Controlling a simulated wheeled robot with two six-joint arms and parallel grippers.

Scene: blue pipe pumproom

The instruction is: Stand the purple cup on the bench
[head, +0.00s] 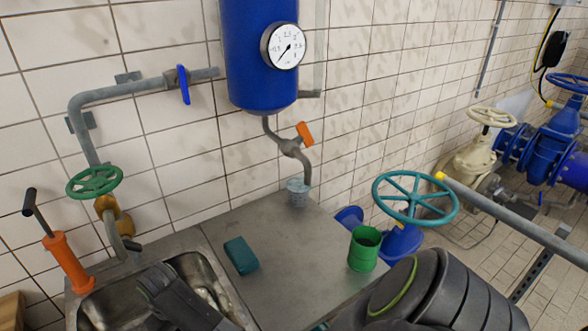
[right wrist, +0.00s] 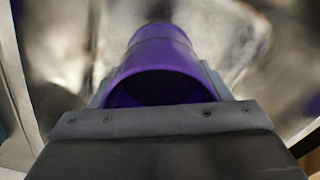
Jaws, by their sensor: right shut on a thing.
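The purple cup (right wrist: 158,55) shows in the right wrist view, between the fingers of my right gripper (right wrist: 162,82). The gripper is shut on it, and the cup's open mouth faces the camera. Blurred shiny metal like the sink basin lies behind it. In the head view a dark part of my arm reaches over the sink (head: 232,301) at the lower left. I cannot make out the cup there. The grey metal bench (head: 290,268) spreads to the right of the sink. My left gripper is not in view.
A teal valve wheel (head: 415,199) is beyond the mug.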

